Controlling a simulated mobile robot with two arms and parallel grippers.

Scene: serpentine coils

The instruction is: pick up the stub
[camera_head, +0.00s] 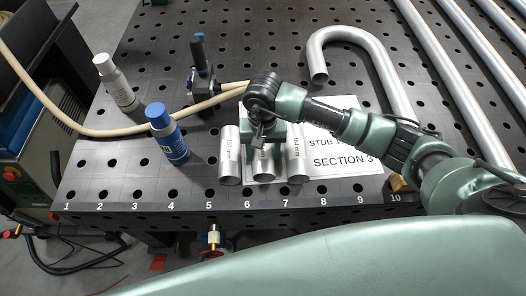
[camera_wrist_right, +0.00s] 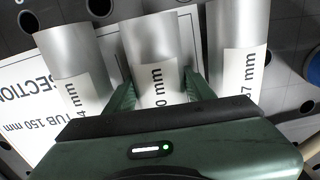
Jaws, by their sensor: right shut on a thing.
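Three short metal pipe stubs lie side by side near the front edge of the table: a left stub (camera_head: 229,158), a middle stub (camera_head: 264,172) and a right stub (camera_head: 297,165). Each carries a white length label. In the right wrist view the middle stub (camera_wrist_right: 153,45) has a label ending in "0 mm", partly hidden; its neighbours' labels end in "4 mm" and "7 mm". My right gripper (camera_head: 265,144) is shut on the middle stub, with one finger on each side (camera_wrist_right: 160,88). I cannot tell whether it is lifted. My left gripper is not in view.
A white sheet (camera_head: 345,172) reading "SECTION 3" and "STUB 150 mm" lies under and beside the stubs. A blue-capped can (camera_head: 168,140), a white can (camera_head: 115,85) and a clamp (camera_head: 201,65) stand left. A hooked pipe (camera_head: 370,48) lies behind. A beige hose crosses the perforated table.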

